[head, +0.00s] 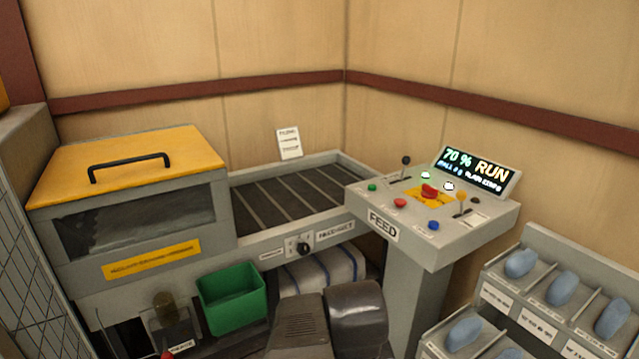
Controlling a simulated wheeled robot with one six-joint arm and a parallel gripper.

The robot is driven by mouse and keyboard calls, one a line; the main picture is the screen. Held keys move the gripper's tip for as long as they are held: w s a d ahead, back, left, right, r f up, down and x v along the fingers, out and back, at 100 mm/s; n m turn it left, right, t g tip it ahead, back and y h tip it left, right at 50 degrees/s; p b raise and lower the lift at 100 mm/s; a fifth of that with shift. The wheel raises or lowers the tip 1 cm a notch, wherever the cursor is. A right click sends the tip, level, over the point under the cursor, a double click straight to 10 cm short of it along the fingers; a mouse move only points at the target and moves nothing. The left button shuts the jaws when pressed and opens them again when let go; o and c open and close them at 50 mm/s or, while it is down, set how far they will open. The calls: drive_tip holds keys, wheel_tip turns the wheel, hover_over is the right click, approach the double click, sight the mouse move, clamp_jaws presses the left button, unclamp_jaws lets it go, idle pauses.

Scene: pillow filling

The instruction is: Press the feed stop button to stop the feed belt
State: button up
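The feed console (440,250) stands right of the belt, marked FEED on its front. Its top holds a green button (372,187), a red button (400,203), a blue button (433,225) and a larger red mushroom button (429,191) on a yellow plate. The small labels are too blurred to tell which red one is the feed stop. The display (477,171) reads 70 % RUN. The feed belt (290,197) is dark with cross slats. Dark parts of my arm show at the bottom centre; my gripper is not in view.
Two levers, one black-knobbed (406,162) and one yellow-knobbed (461,196), stand up from the console. A yellow-lidded hopper (130,165) is at left, with a green bin (232,300) below. A rack (560,300) of blue pieces is at right. The air above the console is clear.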

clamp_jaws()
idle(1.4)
